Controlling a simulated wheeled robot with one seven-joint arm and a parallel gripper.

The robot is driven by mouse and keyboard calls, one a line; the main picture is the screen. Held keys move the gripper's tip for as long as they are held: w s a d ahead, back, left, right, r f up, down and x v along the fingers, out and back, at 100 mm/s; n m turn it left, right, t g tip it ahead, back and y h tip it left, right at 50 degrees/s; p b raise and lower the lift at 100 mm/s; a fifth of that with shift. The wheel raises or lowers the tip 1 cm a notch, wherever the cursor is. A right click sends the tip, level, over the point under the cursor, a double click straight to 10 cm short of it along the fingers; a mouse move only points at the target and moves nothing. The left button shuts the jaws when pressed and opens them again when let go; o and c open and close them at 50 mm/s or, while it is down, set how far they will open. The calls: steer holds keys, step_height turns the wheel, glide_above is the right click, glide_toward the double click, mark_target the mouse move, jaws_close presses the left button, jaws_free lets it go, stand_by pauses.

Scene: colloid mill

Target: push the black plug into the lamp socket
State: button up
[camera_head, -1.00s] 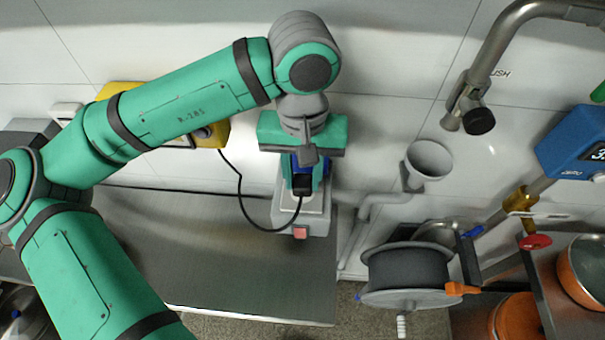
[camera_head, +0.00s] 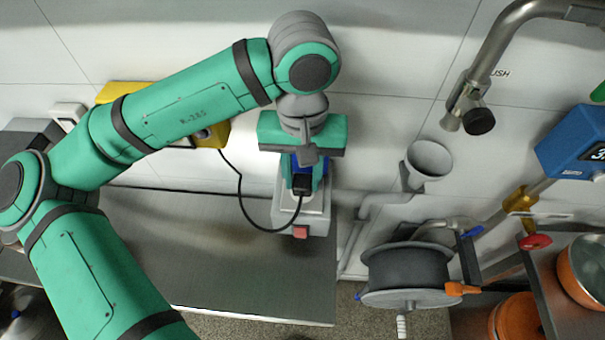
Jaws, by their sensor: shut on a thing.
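The black plug (camera_head: 301,185) is between the fingers of my gripper (camera_head: 303,178), which points down and is shut on it. A black cable (camera_head: 241,195) runs from the plug in a loop up to the left, to a yellow box (camera_head: 121,91) on the wall. Right below the plug is a grey box (camera_head: 314,220) with a red button (camera_head: 300,231) on its front, standing on the steel bench. The plug's lower end is at the top of this box; I cannot tell whether it is seated. The socket opening is hidden.
The steel bench (camera_head: 200,270) is clear in front and to the left. A cable reel (camera_head: 407,272), a grey funnel pipe (camera_head: 429,160) and a steel pipe with a black knob (camera_head: 480,121) stand to the right. The tiled wall is close behind my gripper.

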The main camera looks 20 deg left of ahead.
steer(key=shift+f, duration=0.6)
steer(key=o, duration=1.1)
steer(key=shift+c, duration=0.2)
step_height(320, 180, up, 11)
steer(key=shift+f, duration=0.15)
